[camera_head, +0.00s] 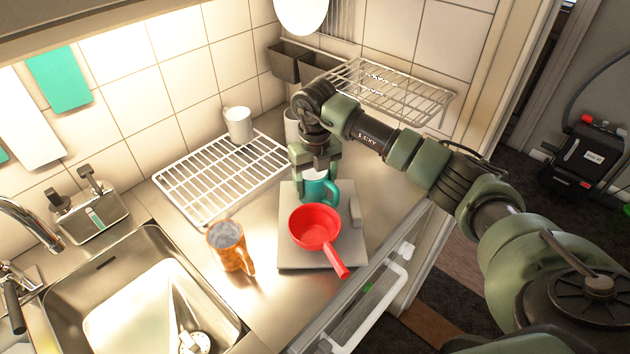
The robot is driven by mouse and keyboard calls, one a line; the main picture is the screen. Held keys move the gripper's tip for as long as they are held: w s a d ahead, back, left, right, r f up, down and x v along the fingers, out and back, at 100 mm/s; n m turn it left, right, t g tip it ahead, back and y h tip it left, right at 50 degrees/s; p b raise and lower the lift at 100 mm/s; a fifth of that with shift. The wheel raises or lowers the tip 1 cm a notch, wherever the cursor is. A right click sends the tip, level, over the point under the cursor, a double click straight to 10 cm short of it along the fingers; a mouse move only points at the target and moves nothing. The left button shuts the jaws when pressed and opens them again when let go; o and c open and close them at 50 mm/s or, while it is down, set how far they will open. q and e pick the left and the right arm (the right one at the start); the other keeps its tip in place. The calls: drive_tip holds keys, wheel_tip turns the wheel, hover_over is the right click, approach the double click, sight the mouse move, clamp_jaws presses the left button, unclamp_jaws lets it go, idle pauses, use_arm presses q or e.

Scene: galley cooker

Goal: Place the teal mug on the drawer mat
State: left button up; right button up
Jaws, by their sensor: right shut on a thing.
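The teal mug (328,188) is upright at the back of a flat grey slab (293,262), with its handle toward the right. My right gripper (316,172) comes down on the mug from above and is shut on it, hiding part of its rim. I cannot tell whether the mug's base touches the slab. A red pan (315,226) sits on the slab just in front of the mug and hides part of it. I cannot tell for sure whether this slab is the drawer mat. My left gripper is not in view.
An orange mug (229,247) stands left of the slab, near the sink (130,300). A wire rack (215,178) lies behind, with a white mug (238,124) at its back. A shelf rack (385,90) is at the back right.

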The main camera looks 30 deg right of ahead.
drive_tip(key=o, duration=1.6)
drive_tip(key=shift+o, duration=0.2)
drive_tip(key=shift+r, duration=0.4)
wheel_tip(320, 180, up, 11)
drive_tip(key=b, duration=0.3)
drive_tip(key=shift+r+b, duration=0.2)
drive_tip(key=shift+b, duration=0.1)
drive_tip(key=shift+r, duration=0.1)
